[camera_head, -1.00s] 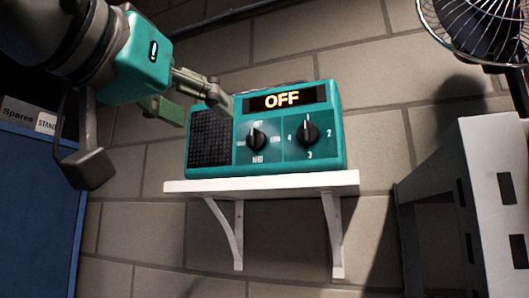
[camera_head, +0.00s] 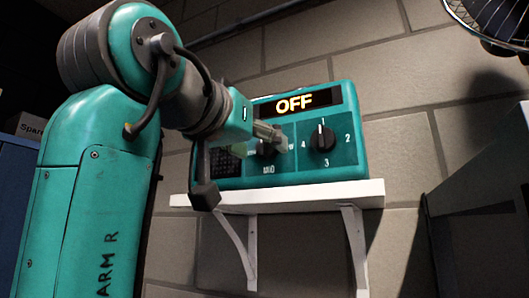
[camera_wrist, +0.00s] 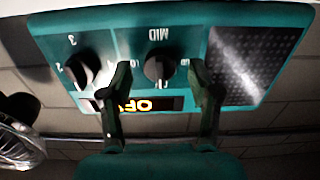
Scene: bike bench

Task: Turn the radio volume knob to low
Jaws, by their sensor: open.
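The teal radio (camera_head: 345,160) stands on a white wall shelf, and its display (camera_head: 293,103) reads OFF. Its left knob, with MID below it, is mostly hidden by my gripper in the head view. In the wrist view, where the radio appears upside down, the volume knob (camera_wrist: 160,69) shows between the fingers, its pointer towards the OFF side near the display. My gripper (camera_wrist: 160,76) is open, with one finger on each side of this knob; I cannot tell whether they touch it. In the head view my gripper (camera_head: 266,141) is in front of the radio's left half.
A second knob (camera_head: 322,138), numbered 1 to 4, sits right of the volume knob and points to 1. A speaker grille (camera_wrist: 255,58) is on its other side. The white shelf (camera_head: 300,197) runs below. A fan (camera_head: 497,25) is at upper right.

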